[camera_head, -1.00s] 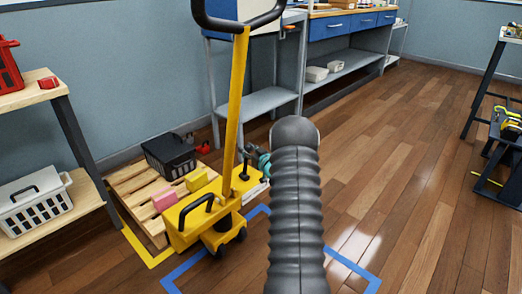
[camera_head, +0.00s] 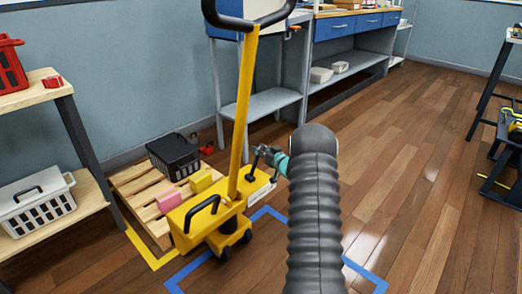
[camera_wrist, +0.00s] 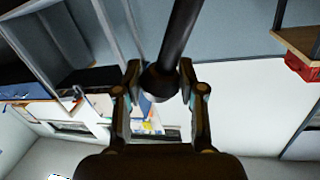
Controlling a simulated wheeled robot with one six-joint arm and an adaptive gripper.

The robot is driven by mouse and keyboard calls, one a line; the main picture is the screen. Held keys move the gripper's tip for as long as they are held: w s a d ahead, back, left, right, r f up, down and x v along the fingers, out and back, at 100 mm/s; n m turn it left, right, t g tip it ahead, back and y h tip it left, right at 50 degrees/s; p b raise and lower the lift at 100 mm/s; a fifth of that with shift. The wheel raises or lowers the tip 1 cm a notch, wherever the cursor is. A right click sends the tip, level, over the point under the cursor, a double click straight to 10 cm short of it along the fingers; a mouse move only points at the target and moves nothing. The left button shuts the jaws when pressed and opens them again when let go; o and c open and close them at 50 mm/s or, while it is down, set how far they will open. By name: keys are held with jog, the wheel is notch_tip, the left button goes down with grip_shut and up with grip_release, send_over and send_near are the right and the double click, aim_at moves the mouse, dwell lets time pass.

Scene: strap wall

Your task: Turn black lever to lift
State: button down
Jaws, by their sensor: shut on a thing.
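The black lever (camera_head: 255,168) stands up from the yellow base of a pallet jack (camera_head: 188,213) and leans a little to the right. My gripper (camera_head: 263,152) is at its top end in the head view, reaching in from the right. In the wrist view, the lever's dark rod (camera_wrist: 180,38) ends in a round knob (camera_wrist: 160,84) between the two fingers of my gripper (camera_wrist: 160,90). The gripper is shut on it. In the head view my arm hides part of the floor, and the fingers are small.
The jack's yellow handle (camera_head: 244,105) rises left of my gripper. A wooden pallet (camera_head: 128,191) with a black crate (camera_head: 173,154) and pink and yellow blocks lies behind the jack. A shelf (camera_head: 85,195) stands at left.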

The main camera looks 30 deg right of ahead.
jog(key=c, duration=0.7)
grip_release()
jog(key=shift+d, duration=0.1)
jog(key=s, duration=0.4)
jog(key=s+d, duration=0.1)
jog(key=s, duration=0.6)
jog(key=shift+s+d+r, duration=0.3)
jog(key=shift+s+r, duration=0.05)
jog(key=shift+s, duration=0.05)
